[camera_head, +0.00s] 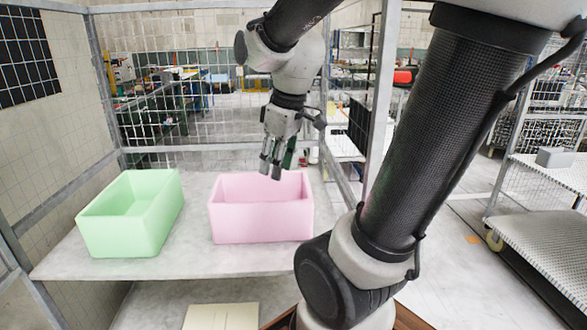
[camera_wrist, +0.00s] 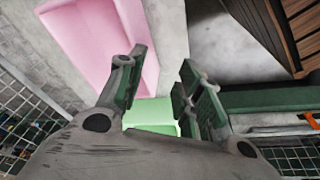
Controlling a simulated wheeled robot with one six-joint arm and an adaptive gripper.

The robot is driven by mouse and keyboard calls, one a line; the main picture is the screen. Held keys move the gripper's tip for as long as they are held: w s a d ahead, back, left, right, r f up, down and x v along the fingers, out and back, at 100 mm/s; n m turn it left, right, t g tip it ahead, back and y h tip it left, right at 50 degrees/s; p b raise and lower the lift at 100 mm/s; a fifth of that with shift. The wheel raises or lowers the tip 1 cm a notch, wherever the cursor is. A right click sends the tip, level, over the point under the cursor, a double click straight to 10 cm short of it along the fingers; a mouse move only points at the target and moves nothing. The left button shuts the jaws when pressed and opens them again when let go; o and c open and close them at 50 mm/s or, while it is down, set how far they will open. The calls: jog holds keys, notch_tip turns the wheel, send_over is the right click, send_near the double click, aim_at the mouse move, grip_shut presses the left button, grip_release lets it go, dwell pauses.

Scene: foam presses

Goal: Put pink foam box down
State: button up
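The pink foam box (camera_head: 261,222) stands upright on the pale table (camera_head: 190,262), its open top facing up. Its inside looks empty where it shows. In the wrist view, the pink box (camera_wrist: 85,35) fills the upper left, beside my left finger. My gripper (camera_head: 270,175) points down at the box's far rim. In the wrist view, my gripper's fingers (camera_wrist: 163,62) are spread with nothing gripped between them. The head view does not make clear whether a fingertip touches the rim.
A green foam box (camera_head: 128,225) stands left of the pink one, with a gap between them; it also shows in the wrist view (camera_wrist: 152,113). Metal posts and wire mesh (camera_head: 215,155) close off the table's back. A wall bounds the left. A perforated shelf (camera_head: 545,255) stands at the far right.

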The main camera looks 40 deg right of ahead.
jog(key=s+r+m+t, duration=0.1)
jog(key=s+r+m, duration=0.1)
jog(key=s+m, duration=0.3)
jog(key=s, duration=0.3)
jog(key=shift+a+h, duration=0.2)
jog(key=shift+h, duration=0.1)
jog(key=shift+r, duration=0.1)
